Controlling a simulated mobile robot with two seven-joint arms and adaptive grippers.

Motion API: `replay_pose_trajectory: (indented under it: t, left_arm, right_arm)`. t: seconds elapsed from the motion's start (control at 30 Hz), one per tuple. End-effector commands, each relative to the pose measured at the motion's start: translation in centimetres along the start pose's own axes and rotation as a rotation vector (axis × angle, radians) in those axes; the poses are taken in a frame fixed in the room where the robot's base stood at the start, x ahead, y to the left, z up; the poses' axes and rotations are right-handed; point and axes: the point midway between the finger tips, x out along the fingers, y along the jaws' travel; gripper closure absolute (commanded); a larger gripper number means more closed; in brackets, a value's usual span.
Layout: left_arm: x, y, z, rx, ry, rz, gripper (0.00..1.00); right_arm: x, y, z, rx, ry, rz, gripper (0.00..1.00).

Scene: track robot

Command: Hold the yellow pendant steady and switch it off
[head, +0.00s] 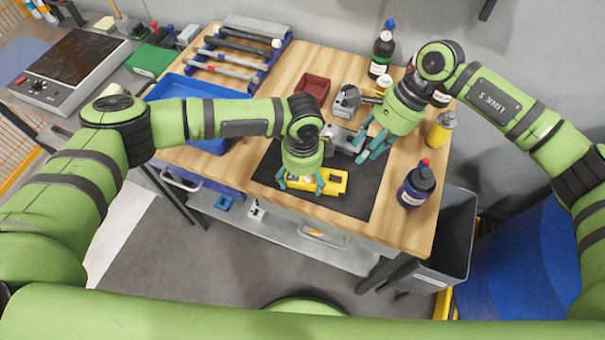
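The yellow pendant (335,182) lies on a black mat (353,201) on the wooden workbench. My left gripper (301,185) points down over the pendant's left and middle part, its teal fingers spread at the pendant. I cannot tell whether they press on it, and the gripper hides part of the pendant's face, so its switch cannot be made out. My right gripper (372,146) is open and empty, up and to the right of the pendant, apart from it, near grey metal parts.
Grey metal parts (346,103) and a red bin (313,87) stand behind the mat. A dark blue bottle (417,184) with a red cap and a yellow can (440,129) stand on the right. A blue tray (214,88) lies left, behind my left arm.

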Motion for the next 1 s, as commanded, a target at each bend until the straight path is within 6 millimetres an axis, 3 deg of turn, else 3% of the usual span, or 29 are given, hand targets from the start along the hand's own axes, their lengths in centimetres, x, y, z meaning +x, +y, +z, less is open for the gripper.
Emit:
replay_pose_trajectory:
  t: [0.17, 0.2, 0.3, 0.33, 0.4, 0.43, 0.67, 1.0]
  left_arm:
    - [0.1, 0.0, 0.0, 0.0, 0.0, 0.0, 0.65]
    - [0.1, 0.0, 0.0, 0.0, 0.0, 0.0, 0.32]
    - [0.1, 0.0, 0.0, 0.0, 0.0, 0.0, 0.72]
    - [0.1, 0.0, 0.0, 0.0, 0.0, 0.0, 0.73]
    - [0.1, 0.0, 0.0, 0.0, 0.0, 0.0, 0.73]
    - [0.1, 0.0, 0.0, 0.0, 0.0, 0.0, 0.73]
    - [0.1, 0.1, 0.0, 0.0, -0.001, 0.001, 0.73]
    - [0.2, 0.1, 0.1, 0.0, -0.001, 0.002, 0.73]
  right_arm:
    - [0.0, 0.0, 0.0, 0.0, 0.0, 0.0, 0.61]
    - [0.0, 0.0, 0.0, 0.0, 0.0, 0.0, 0.61]
    - [0.0, 0.0, 0.0, 0.0, 0.0, 0.0, 0.61]
    - [0.0, 0.0, 0.0, 0.0, 0.0, 0.0, 0.69]
    - [0.0, 0.0, 0.0, 0.008, -0.001, -0.001, 0.97]
    - [0.0, 0.0, 0.0, 0.017, -0.003, -0.002, 1.0]
    - [0.2, 0.5, 0.1, 0.31, -0.047, -0.035, 1.0]
    - [0.2, 1.4, 0.5, 1.112, -0.202, -0.066, 1.0]
